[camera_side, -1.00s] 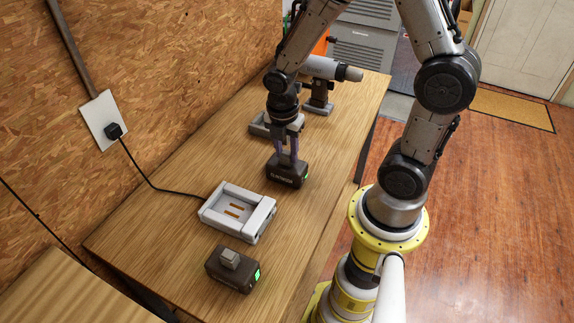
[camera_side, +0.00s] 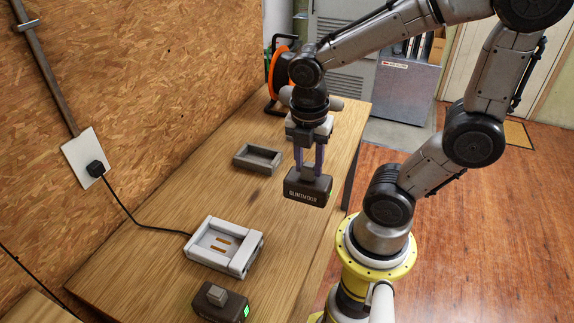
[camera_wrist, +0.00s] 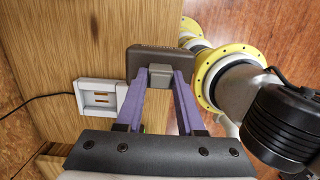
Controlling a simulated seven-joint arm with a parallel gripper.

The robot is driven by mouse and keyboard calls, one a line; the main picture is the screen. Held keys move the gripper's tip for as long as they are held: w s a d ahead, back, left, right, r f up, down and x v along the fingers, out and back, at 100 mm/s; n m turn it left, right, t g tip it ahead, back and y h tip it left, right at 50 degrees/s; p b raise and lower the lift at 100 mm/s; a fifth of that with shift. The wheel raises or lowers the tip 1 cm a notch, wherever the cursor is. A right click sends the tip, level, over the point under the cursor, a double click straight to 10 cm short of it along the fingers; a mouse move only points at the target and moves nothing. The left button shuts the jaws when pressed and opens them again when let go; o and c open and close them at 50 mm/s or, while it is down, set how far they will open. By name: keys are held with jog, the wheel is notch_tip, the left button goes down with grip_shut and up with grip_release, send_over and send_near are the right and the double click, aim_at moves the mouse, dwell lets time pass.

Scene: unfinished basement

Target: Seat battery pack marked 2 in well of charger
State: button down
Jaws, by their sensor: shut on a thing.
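My gripper (camera_side: 309,170) is shut on the grey block on top of a dark battery pack (camera_side: 307,190), holding it upright above the bench. The pack's side reads GLINTMOOR, with a green patch at its right end; I cannot read a 2 on it. The held pack (camera_wrist: 160,58) also shows in the wrist view between purple fingers. The pale grey charger (camera_side: 246,262) lies on the bench, lower left of the held pack, its well empty with copper contacts showing. A second dark pack (camera_side: 208,306) with a green patch stands nearer the camera, partly cut off.
A shallow empty grey tray (camera_side: 247,165) lies left of the held pack. A black cord (camera_side: 130,215) runs from the charger to the wall outlet (camera_side: 75,155). An orange reel (camera_side: 285,68) stands at the back. Bare bench lies between tray and charger.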

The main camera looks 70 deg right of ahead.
aim_at(321, 185)
jog(key=s, duration=0.1)
jog(key=s+r, duration=0.1)
jog(key=s+a, duration=0.1)
jog(key=shift+s+r, duration=0.35)
jog(key=shift+r, duration=0.05)
jog(key=shift+m, duration=0.3)
jog(key=shift+w+r+m, duration=0.2)
jog(key=shift+r+m, duration=0.05)
jog(key=shift+m, duration=0.05)
jog(key=w+a+r+n, duration=0.1)
jog(key=w+a+r, duration=0.1)
jog(key=w+a, duration=0.55)
jog(key=w+a+f, duration=0.2)
jog(key=w+f, duration=0.4)
jog(key=w+a+f, duration=0.3)
jog(key=w+f, duration=0.2)
jog(key=f, duration=0.2)
jog(key=shift+w+a+f, duration=0.2)
jog(key=shift+w+a, duration=0.1)
jog(key=shift+w, duration=0.05)
jog(key=shift+f, duration=0.1)
